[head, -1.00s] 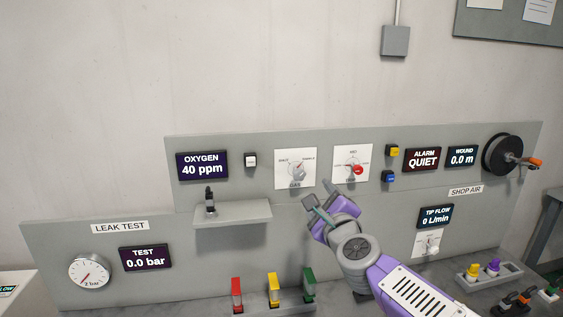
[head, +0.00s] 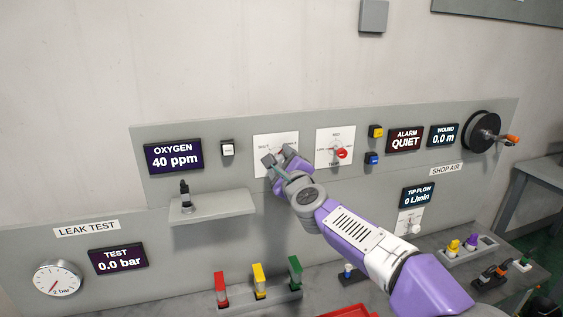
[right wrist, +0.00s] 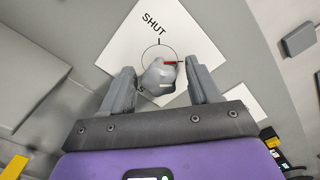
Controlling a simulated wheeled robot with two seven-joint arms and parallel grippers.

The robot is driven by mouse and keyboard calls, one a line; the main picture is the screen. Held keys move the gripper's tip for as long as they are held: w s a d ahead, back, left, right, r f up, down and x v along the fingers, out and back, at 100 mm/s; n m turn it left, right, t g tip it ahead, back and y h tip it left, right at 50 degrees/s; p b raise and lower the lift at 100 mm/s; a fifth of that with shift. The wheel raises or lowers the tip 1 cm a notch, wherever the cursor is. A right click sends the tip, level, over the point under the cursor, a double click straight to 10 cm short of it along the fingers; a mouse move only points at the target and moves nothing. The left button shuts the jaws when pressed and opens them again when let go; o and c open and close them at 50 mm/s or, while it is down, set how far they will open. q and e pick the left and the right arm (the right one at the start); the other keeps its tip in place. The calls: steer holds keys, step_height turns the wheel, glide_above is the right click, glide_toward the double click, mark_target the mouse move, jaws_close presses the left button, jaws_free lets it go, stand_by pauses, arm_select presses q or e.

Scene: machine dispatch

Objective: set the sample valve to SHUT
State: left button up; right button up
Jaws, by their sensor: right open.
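The sample valve's white plate (head: 262,141) is on the grey panel, left of the plate with the red knob. In the head view my right gripper (head: 278,158) is in front of it and hides most of the knob. In the right wrist view the grey valve knob (right wrist: 160,78) lies between the two fingers of my open right gripper (right wrist: 158,88). My left gripper is not in view.
The red-knob plate (head: 335,135) is close on the right, with yellow (head: 376,131) and blue (head: 372,159) buttons beyond. A grey shelf (head: 225,204) juts out at lower left. Red (head: 221,288), yellow and green blocks stand below.

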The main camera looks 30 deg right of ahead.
steer(key=shift+c, duration=0.3)
steer(key=c, duration=1)
steer(key=shift+n, duration=0.3)
steer(key=n+p, duration=0.1)
steer(key=n, duration=0.2)
steer(key=shift+r+n, duration=0.1)
steer(key=shift+n, duration=0.2)
steer(key=n+p, duration=0.1)
steer(key=n, duration=0.3)
steer(key=shift+n+p, duration=0.3)
steer(key=shift+p, duration=0.1)
steer(key=n+p, duration=0.2)
steer(key=n, duration=0.3)
steer(key=shift+n+p, duration=0.85)
steer(key=shift+n, duration=1.25)
